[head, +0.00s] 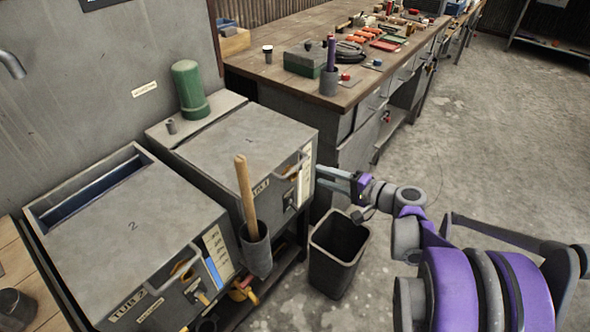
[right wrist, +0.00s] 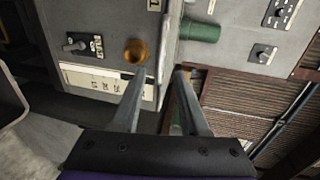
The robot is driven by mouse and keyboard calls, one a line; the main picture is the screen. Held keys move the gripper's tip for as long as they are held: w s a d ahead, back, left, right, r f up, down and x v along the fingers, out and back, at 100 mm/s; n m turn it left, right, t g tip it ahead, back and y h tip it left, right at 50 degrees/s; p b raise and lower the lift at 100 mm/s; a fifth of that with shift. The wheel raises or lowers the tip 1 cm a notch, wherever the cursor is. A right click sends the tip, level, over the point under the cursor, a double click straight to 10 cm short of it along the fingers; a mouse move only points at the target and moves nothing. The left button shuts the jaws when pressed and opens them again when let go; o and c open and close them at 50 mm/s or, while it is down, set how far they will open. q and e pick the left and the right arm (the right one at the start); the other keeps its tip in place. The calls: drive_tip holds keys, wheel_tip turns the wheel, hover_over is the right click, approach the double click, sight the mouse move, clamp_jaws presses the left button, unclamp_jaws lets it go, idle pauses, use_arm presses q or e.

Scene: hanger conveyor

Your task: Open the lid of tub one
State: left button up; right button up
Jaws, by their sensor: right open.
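Tub one is the grey box at the back, and its flat lid (head: 245,140), marked 1, lies closed. Its front (head: 284,190) carries a nameplate, a dark recess, a knob and a pale label strip. My right gripper (head: 318,176) is open and empty, with its fingers pointing left at the tub's front right corner. In the right wrist view my right gripper (right wrist: 162,77) shows two spread fingers over the tub's edge, near the pale label strip (right wrist: 105,85) and an orange-brown round part (right wrist: 137,52). Whether a fingertip touches the tub cannot be told. My left gripper is not in view.
Tub two's closed lid (head: 110,245) lies nearer, at left. A wooden stick (head: 244,190) stands in a grey holder (head: 257,255) between the tub fronts. A dark bin (head: 338,250) stands below my gripper. A green cylinder (head: 189,88) stands behind tub one. A cluttered workbench (head: 345,95) is beyond.

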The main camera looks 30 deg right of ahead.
sight(297, 167)
drive_tip(key=b+x, duration=0.1)
drive_tip(key=x, duration=0.9)
drive_tip(key=shift+w+a, duration=0.1)
drive_tip(key=shift+a, duration=0.15)
drive_tip(key=shift+c, duration=0.3)
clamp_jaws()
idle(0.7)
